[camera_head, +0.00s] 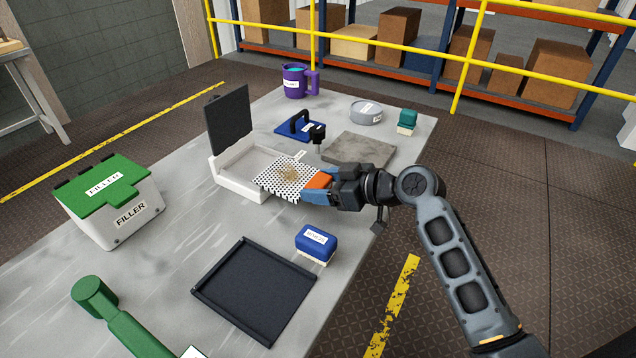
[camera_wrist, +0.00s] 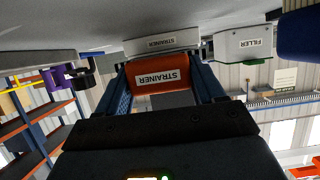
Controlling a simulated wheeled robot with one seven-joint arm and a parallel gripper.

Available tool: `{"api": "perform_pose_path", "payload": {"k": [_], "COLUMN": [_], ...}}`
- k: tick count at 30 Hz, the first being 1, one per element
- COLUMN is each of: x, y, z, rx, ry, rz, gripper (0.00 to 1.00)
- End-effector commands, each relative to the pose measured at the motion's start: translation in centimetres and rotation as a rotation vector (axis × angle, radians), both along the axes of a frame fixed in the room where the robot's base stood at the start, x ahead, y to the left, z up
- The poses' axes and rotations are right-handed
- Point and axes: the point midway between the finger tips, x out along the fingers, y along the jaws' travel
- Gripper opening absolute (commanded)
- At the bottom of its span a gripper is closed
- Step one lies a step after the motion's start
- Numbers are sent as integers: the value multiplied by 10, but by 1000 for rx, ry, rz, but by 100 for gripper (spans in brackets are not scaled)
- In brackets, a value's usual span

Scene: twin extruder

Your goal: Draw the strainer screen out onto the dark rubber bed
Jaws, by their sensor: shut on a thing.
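The strainer screen (camera_head: 288,176) is a white perforated plate with a brown smear and an orange handle (camera_head: 319,181). My gripper (camera_head: 318,188) is shut on that handle, which reads STRAINER between the two blue fingers in the wrist view (camera_wrist: 162,78). The screen overlaps the open side of the white strainer housing (camera_head: 240,184), whose dark lid (camera_head: 228,120) stands up; how much of the screen is still inside is unclear. The dark rubber bed (camera_head: 255,290) is a flat black rimmed tray, empty, on the table's near side.
A blue-and-white brush (camera_head: 315,243) stands beside the bed. A green-lidded filler box (camera_head: 115,200) is at left, a green-handled tool (camera_head: 125,325) at near left. Behind are a blue tool (camera_head: 298,125), a grey slab (camera_head: 360,149), a purple mug (camera_head: 294,82) and a round tin (camera_head: 366,112).

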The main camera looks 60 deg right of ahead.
Motion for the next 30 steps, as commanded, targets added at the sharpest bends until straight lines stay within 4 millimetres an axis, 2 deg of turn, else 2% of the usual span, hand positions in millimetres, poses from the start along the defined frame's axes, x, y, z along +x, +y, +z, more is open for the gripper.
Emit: {"api": "perform_pose_path", "payload": {"k": [30], "x": [-37], "y": [-1], "z": [0], "rx": [0], "ry": [0], "rz": [-1], "gripper": [31]}}
